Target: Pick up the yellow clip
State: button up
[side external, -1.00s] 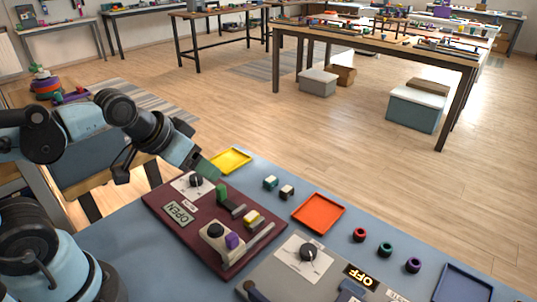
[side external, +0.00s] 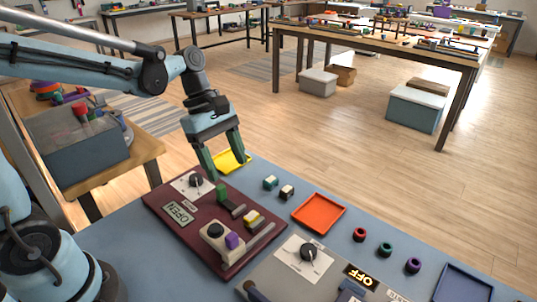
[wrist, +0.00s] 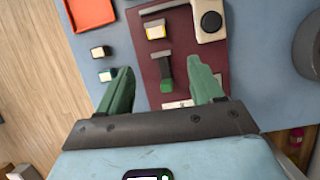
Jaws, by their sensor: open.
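A small yellow-and-white piece (side external: 253,217) on the maroon board looks like the yellow clip, though its shape is too small to be sure. It also shows at the top centre of the wrist view (wrist: 155,29), beyond my fingertips. My gripper (side external: 228,166) points down, with its two green fingers apart and nothing between them. In the side view it is above the board's far end, near the yellow tray (side external: 236,158). In the wrist view a green slider handle (wrist: 165,74) shows between the fingers (wrist: 161,66), nearer them than the yellow piece.
An orange tray (side external: 318,213) and several coloured rings (side external: 386,249) lie to the right.

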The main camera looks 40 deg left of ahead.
send_over(248, 216)
jog(key=a, duration=0.3)
jog(key=shift+n, duration=0.3)
notch_tip(248, 216, down, 6)
jog(key=shift+f, duration=0.25)
jog(key=shift+w+x, duration=0.15)
jog(key=shift+x, duration=1.15)
jog(key=shift+w+x, duration=0.1)
jog(key=shift+x, duration=1.2)
jog(key=shift+a, duration=0.15)
jog(key=c, duration=1.2)
jog(key=shift+r, duration=0.1)
